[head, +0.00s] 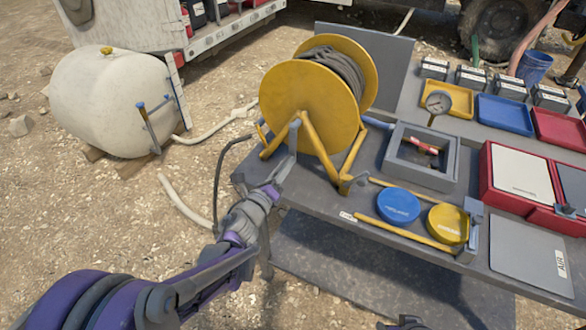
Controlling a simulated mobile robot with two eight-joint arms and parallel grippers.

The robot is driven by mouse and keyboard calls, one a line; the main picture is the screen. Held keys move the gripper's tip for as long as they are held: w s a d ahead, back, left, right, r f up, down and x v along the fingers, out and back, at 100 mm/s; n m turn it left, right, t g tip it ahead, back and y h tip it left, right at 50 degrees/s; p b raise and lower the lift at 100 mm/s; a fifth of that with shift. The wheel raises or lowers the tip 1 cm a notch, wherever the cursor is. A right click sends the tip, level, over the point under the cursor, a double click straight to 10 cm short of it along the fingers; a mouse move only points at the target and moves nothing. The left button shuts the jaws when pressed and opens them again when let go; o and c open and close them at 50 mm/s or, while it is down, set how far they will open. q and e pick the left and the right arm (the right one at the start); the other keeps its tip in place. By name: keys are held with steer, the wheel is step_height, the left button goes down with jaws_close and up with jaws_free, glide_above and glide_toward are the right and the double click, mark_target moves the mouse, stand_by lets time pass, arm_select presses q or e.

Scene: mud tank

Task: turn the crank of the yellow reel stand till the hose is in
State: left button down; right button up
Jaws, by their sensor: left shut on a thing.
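The yellow reel stand (309,95) stands on the grey bench's left end. Grey hose (338,60) is wound between its two yellow discs. A thin dark hose (219,175) hangs past the bench's left edge to the ground; where it joins the reel is hidden. My left gripper (290,143) reaches up at the near left side of the reel, in front of the near disc. It is shut on the crank, whose handle is mostly hidden by the fingers. Only a small dark part (405,323) shows at the bottom edge, perhaps my right gripper; its fingers cannot be made out.
Right of the reel, the bench (310,222) holds a grey open box (421,157), a gauge (438,102), blue and yellow round lids, trays and a red case. A white tank (112,100) lies on the ground at left.

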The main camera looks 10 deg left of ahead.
arm_select(q)
steer(key=shift+w+a+r+m, duration=0.25)
steer(key=shift+a+m, duration=0.25)
steer(key=shift+a, duration=0.3)
steer(key=shift+w+a+r+m, duration=0.1)
steer(key=shift+w+a+m, duration=0.1)
steer(key=shift+a+m, duration=0.45)
steer(key=shift+a, duration=0.1)
steer(key=c, duration=0.6)
jaws_free()
steer(key=v, duration=1)
steer(key=shift+s, duration=0.4)
steer(key=shift+a, duration=0.15)
